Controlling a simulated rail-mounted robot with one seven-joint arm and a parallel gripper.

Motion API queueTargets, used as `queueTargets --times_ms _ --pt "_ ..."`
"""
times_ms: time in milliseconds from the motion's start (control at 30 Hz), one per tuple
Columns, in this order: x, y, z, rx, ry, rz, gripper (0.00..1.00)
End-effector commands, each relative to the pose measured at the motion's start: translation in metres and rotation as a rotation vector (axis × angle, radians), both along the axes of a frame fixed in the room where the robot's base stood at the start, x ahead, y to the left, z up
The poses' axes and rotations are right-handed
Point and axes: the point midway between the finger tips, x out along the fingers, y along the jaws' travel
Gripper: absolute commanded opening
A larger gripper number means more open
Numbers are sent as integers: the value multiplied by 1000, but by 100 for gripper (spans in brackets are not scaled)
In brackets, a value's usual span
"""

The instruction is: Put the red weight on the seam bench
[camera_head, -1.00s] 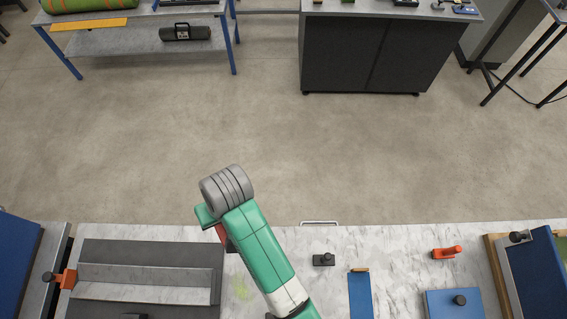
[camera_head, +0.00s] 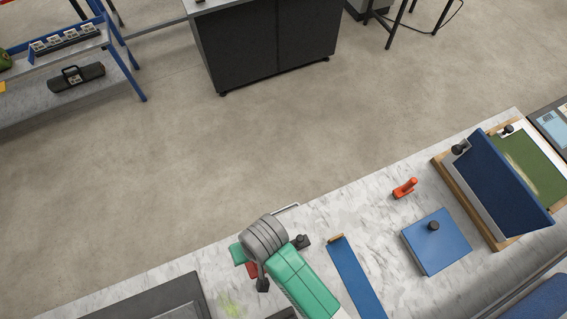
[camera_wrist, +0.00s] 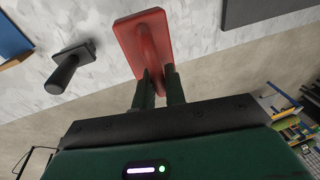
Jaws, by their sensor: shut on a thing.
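My gripper (camera_wrist: 157,82) is shut on the red weight (camera_wrist: 128,37), a flat red plate with a raised handle, in the wrist view. The fingers hold it by the handle. In the head view a small piece of red (camera_head: 252,270) shows beside my green and grey wrist, which hides most of it. The pale marble-patterned bench (camera_head: 375,215) lies below; I cannot tell whether the weight touches it. No label shows which bench is the seam bench.
On the marble top stand a small black handled block (camera_head: 303,242), a blue strip (camera_head: 355,280), an orange-red handled piece (camera_head: 404,188) and a blue plate (camera_head: 436,243) with a black knob. A tilted dark blue panel (camera_head: 500,180) stands at right.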

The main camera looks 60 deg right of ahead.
Motion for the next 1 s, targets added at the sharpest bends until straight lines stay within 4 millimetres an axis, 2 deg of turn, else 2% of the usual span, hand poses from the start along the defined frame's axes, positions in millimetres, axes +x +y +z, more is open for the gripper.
queueTargets --times_ms 200,500,733,900,1000 --pt "1 0 -2 0 -2 2 0" --pt "1 1 -54 0 -1 2 0" --pt "1 0 -63 0 -3 3 0" --pt "1 1 -88 0 -1 4 0" --pt "1 0 -97 0 -2 3 0"
